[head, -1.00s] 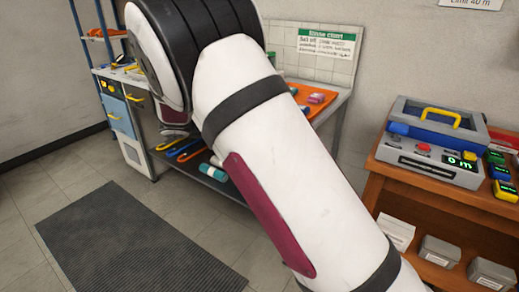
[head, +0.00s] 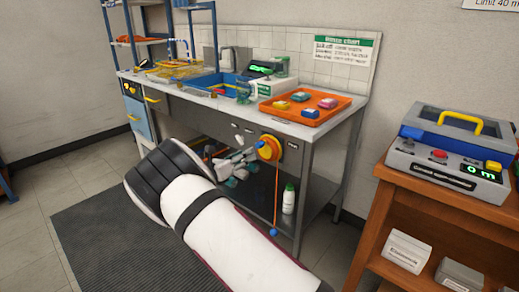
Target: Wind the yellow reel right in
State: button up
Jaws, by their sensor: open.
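The yellow reel (head: 270,148) is mounted on the front of the metal bench, below the worktop and towards its right end. It is round with an orange middle. An orange cord (head: 275,195) hangs from it down to a blue ball (head: 273,232) low near the bench's lower shelf. My gripper (head: 256,152) is open, just left of the reel, with its fingertips close to the reel's left edge. I cannot tell whether they touch it. My arm hides part of the space under the bench.
An orange tray (head: 306,107) with several small coloured blocks and a blue basin (head: 208,84) are on the worktop. A white bottle (head: 289,198) stands under the bench, right of the cord. A wooden shelf unit (head: 385,225) holds a grey device (head: 450,165) reading "0 m".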

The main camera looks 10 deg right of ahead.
aim_at(257, 147)
jog(key=b+x, duration=0.1)
jog(key=x, duration=0.7)
jog(key=shift+w+d, duration=0.2)
jog(key=shift+d, duration=0.05)
jog(key=shift+c, duration=0.6)
grip_shut()
